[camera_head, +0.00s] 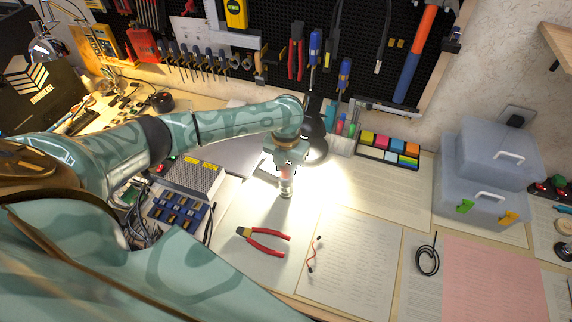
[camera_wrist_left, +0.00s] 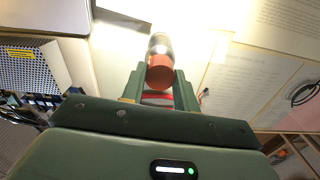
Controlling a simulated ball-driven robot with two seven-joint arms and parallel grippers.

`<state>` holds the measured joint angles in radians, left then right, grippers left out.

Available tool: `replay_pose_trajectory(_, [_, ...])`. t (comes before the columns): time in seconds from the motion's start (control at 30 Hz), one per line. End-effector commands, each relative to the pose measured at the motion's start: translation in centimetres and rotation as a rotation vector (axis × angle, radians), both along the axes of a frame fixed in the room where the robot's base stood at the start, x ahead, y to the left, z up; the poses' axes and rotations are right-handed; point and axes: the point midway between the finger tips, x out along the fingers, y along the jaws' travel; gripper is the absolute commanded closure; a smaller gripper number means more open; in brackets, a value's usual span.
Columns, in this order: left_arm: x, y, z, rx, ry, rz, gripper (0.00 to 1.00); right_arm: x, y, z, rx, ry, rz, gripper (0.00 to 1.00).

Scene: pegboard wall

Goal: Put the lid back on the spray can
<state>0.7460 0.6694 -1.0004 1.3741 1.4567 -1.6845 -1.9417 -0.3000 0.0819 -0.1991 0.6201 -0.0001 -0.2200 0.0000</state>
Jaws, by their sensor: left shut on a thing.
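My left gripper (camera_head: 285,168) points down over the lit middle of the bench. It is shut on the red lid (camera_wrist_left: 160,72), which sits between its fingertips in the left wrist view. The small silver-grey spray can (camera_head: 286,188) shows directly below the lid, in line with it; it also shows just beyond the lid in the left wrist view (camera_wrist_left: 159,44). I cannot tell whether lid and can touch or are seated together. My right gripper is not in view.
Red-handled pliers (camera_head: 264,241) lie in front of the can. A grey perforated box (camera_head: 192,178) and a blue parts tray (camera_head: 178,210) stand to its left. A black lamp (camera_head: 314,140) stands behind. Paper sheets (camera_head: 350,262) cover the bench to the right, before plastic boxes (camera_head: 484,182).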

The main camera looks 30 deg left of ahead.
Motion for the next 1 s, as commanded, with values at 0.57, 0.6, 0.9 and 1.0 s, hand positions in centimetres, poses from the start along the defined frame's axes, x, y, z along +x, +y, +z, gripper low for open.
replay_pose_trajectory(0.57, [-0.02, 0.02, 0.08, 0.001, 0.001, -0.001, 0.91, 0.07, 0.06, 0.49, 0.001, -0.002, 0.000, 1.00])
replay_pose_trajectory(0.6, [-0.02, 0.02, 0.08, 0.001, 0.001, -0.001, 0.91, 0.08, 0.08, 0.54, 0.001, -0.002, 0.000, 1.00])
replay_pose_trajectory(0.9, [-0.03, 0.00, -0.03, 0.001, 0.001, -0.001, 0.91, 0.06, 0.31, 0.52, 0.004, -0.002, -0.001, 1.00])
replay_pose_trajectory(1.0, [-0.03, 0.00, -0.03, 0.000, 0.001, -0.001, 0.91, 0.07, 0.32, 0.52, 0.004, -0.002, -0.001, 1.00])
